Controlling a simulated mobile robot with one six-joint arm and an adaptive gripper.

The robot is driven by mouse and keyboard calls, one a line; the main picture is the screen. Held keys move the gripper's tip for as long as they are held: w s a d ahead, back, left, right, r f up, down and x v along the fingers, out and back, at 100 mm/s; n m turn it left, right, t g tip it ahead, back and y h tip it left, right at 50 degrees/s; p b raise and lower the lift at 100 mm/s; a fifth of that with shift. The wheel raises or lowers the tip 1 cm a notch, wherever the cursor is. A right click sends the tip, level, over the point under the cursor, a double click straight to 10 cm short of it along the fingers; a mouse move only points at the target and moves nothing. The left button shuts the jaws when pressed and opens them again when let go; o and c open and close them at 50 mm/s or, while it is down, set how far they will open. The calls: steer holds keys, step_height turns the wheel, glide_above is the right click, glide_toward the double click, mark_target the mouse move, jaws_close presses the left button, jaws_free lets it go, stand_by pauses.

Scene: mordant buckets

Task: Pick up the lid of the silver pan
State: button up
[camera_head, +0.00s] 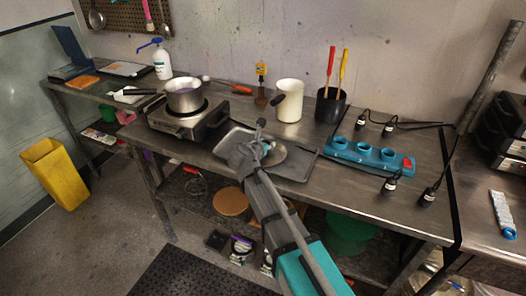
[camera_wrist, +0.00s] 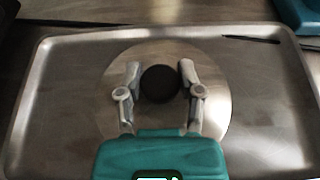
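The silver lid is a round metal disc with a black knob (camera_wrist: 160,84); it lies on the metal tray (camera_wrist: 45,125). The lid (camera_wrist: 212,110) shows around my gripper in the wrist view, and its right part (camera_head: 277,155) shows in the head view. My gripper (camera_wrist: 160,70) is open, one finger on each side of the knob. I cannot tell whether the fingers touch it or how high they are. In the head view my gripper (camera_head: 260,142) hides much of the lid. The silver pan (camera_head: 185,102) stands uncovered on the hot plate (camera_head: 190,121).
A white pitcher (camera_head: 290,105) and a black holder with red and yellow handles (camera_head: 330,108) stand behind the tray. A blue power strip (camera_head: 368,157) with cables lies to the right. The table front right of the tray is mostly clear.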

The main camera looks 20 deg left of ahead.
jaws_close()
steer(key=shift+r, duration=0.15)
step_height(320, 180, up, 3)
steer(key=p, duration=0.3)
steer(key=s+d+r+p, duration=0.7)
steer(key=d+r+p, duration=0.2)
steer(key=d, duration=0.3)
steer(key=shift+r+p, duration=0.35)
steer(key=shift+p, duration=0.2)
steer(key=shift+s, duration=0.1)
